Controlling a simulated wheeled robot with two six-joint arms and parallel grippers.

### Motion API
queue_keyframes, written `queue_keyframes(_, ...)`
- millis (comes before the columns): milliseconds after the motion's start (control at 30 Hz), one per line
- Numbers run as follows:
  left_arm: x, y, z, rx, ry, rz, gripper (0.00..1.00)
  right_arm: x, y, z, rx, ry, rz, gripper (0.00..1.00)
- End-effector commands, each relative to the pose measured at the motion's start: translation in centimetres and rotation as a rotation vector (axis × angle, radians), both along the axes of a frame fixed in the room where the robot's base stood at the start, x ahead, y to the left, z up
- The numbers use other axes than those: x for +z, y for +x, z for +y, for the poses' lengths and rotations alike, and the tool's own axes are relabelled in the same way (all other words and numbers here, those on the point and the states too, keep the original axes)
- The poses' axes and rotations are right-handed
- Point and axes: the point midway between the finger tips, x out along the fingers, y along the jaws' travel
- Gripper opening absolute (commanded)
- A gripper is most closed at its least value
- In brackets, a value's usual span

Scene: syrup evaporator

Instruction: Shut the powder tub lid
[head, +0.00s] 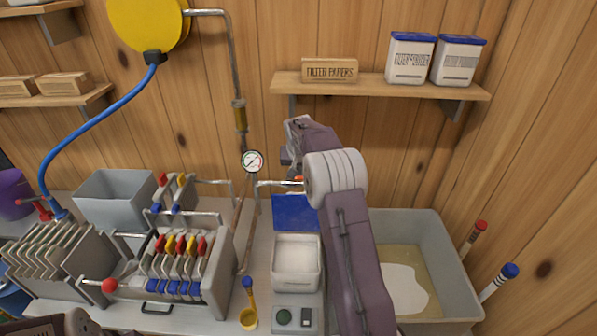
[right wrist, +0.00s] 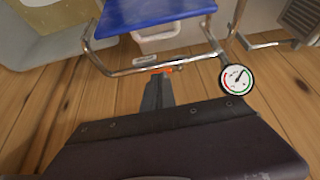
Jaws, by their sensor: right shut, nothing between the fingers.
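The powder tub (head: 297,285) is a white open-topped box with white powder in it, on the counter at the centre of the head view. Its blue lid (head: 294,213) stands open, raised at the tub's back edge. In the right wrist view the lid (right wrist: 155,14) is at the top, with part of the tub (right wrist: 150,45) below it. My right gripper (head: 288,158) is beyond and above the lid, close to the wall, partly hidden by its own arm. In the wrist view the gripper (right wrist: 158,82) is shut and empty. My left gripper is not in view.
A metal pipe (right wrist: 125,70) and a round gauge (head: 252,161) are close to my right gripper. A shelf (head: 380,87) with filter boxes is above. A basin (head: 445,270) is right of the tub; a yellow scoop (head: 249,318) and a filter press (head: 175,260) are left.

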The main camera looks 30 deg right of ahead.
Motion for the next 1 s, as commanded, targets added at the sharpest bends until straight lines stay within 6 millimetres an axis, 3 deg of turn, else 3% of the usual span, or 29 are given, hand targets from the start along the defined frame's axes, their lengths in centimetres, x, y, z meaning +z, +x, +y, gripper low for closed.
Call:
queue_keyframes(300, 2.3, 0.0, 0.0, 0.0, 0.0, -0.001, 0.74, -6.0, 2.8, -1.7, 0.0, 0.001, 0.003, 0.0)
queue_keyframes(600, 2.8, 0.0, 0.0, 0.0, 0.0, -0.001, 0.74, -6.6, 0.0, 0.0, 0.0, 0.0, 0.001, 0.0)
queue_keyframes(1000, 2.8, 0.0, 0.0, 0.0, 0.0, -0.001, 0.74, -6.7, -0.5, 0.3, 0.0, -0.001, -0.001, 0.0)
